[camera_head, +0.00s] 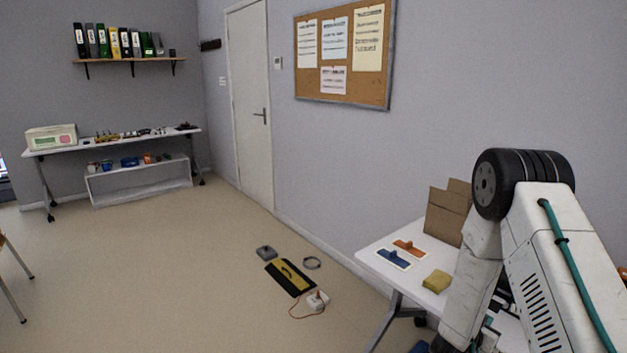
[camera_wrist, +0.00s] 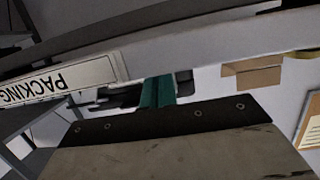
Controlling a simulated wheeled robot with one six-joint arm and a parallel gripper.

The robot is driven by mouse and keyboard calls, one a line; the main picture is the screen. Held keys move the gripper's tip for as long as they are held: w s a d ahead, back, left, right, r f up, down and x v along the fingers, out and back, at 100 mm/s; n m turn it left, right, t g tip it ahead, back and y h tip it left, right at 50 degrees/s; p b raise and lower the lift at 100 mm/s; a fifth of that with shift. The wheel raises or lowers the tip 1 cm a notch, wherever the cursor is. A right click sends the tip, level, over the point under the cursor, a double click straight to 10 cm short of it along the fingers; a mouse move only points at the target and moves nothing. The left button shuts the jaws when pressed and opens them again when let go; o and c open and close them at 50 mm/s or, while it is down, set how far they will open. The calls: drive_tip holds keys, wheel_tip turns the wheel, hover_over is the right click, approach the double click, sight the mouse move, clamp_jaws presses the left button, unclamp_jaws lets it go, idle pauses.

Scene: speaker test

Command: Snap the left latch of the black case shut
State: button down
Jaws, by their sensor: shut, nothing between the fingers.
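I cannot make out the black case or its left latch for certain in either view. In the head view, some dark shapes on the white table (camera_head: 377,246) are mostly hidden behind my arm. My gripper (camera_wrist: 157,91) shows in the wrist view as two teal fingers side by side, shut and empty. Dark shapes lie behind the fingers, too little seen to name. In the head view my arm hides the gripper.
On the table are a blue tool (camera_head: 394,258), an orange tool (camera_head: 409,247), a yellow block (camera_head: 437,281) and a cardboard box (camera_head: 448,214). A black-and-yellow mat (camera_head: 273,270) lies on the floor. A "PACKING" sign (camera_wrist: 62,82) appears upside down.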

drive_tip(key=shift+w+d+r, duration=0.25)
drive_tip(key=shift+w+d, duration=0.15)
drive_tip(key=shift+d, duration=0.15)
drive_tip(key=shift+w+d+r, duration=0.2)
drive_tip(key=shift+w+d, duration=0.2)
drive_tip(key=shift+d, duration=0.15)
idle(1.0)
idle(0.3)
drive_tip(key=f+v, duration=0.1)
drive_tip(key=v, duration=0.6)
drive_tip(key=shift+f, duration=0.3)
drive_tip(key=shift+a, duration=0.15)
